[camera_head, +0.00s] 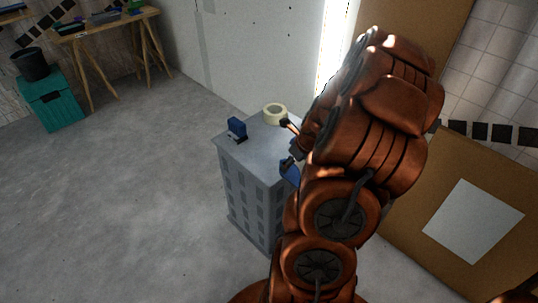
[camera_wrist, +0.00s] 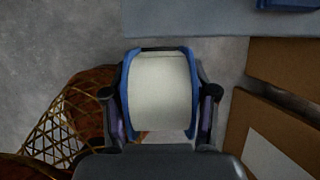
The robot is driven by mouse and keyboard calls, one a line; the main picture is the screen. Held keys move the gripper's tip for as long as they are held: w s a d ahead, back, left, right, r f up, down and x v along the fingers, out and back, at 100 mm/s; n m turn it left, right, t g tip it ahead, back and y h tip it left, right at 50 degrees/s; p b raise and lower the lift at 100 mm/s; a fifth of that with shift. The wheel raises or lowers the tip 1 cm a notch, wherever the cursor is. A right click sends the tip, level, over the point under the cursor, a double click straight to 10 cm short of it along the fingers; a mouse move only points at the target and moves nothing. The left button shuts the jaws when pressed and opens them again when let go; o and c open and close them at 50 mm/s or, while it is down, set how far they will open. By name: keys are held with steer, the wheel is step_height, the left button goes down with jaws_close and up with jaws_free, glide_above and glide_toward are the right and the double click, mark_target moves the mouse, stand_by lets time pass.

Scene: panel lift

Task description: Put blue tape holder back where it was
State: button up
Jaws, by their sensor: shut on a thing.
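The blue tape holder (camera_wrist: 187,92) is a wide pale roll between blue side rims, seen in the wrist view. My gripper (camera_wrist: 160,94) is shut on it, with one finger against each side. In the head view, part of the blue holder (camera_head: 289,171) shows beside the right edge of the grey cabinet, with my arm hiding the rest. The cabinet top (camera_head: 250,148) also shows in the wrist view (camera_wrist: 190,20), beyond the held holder. I cannot tell the exact height of the holder against the cabinet top.
A small blue dispenser (camera_head: 237,128) stands on the cabinet's left part, and a cream tape roll (camera_head: 274,112) lies at its back. Brown boards (camera_head: 455,215) lean at the right. A wooden workbench (camera_head: 105,27) and teal box (camera_head: 52,101) stand far left. The left floor is clear.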

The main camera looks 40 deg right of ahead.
steer(key=w+d+f+p, duration=0.1)
steer(key=w+d, duration=0.1)
steer(key=w, duration=1.2)
steer(key=shift+d+f+p, duration=0.2)
steer(key=shift+d+p, duration=0.1)
steer(key=shift+f, duration=1.8)
steer(key=o, duration=1.1)
steer(key=shift+r, duration=0.15)
steer(key=v, duration=1.2)
steer(key=shift+b, duration=0.3)
